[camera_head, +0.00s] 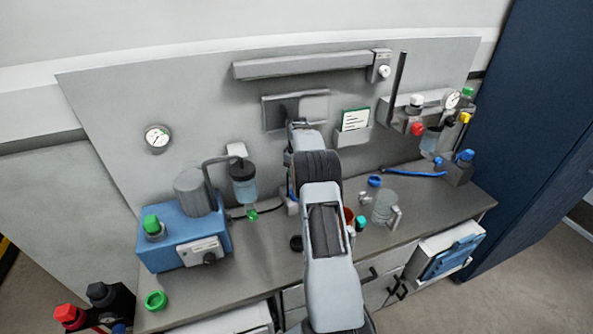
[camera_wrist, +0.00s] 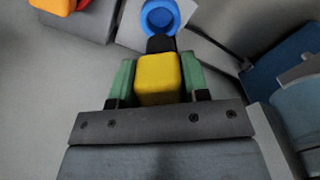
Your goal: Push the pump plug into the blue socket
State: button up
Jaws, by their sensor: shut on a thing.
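The pump plug (camera_wrist: 158,80) is a yellow block with a black tip in the wrist view. My gripper (camera_wrist: 157,74) is shut on it, with one green finger on each side. The blue socket (camera_wrist: 148,20) is a blue ring on a light grey block, just beyond the black tip. The tip overlaps the ring's lower edge in the picture; I cannot tell whether it touches or has entered. In the head view my arm hides the gripper and plug; only a bit of blue shows beside it.
A pale blue vessel (camera_wrist: 300,105) is close on the right. In the head view, a blue pump box (camera_head: 165,245) stands left on the bench and a clear mug (camera_head: 384,207) right of my arm.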

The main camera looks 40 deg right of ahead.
jog(key=shift+f, duration=0.2)
jog(key=shift+f+b, duration=2.4)
jog(key=shift+f, duration=1.3)
jog(key=shift+f+b, duration=0.35)
jog(key=shift+f, duration=0.05)
jog(key=o, duration=1)
jog(key=shift+o, duration=0.2)
jog(key=shift+r, duration=0.1)
notch_tip(320, 180, up, 14)
jog(key=shift+f+b, duration=0.2)
jog(key=shift+b, duration=0.4)
jog(key=shift+a, duration=0.1)
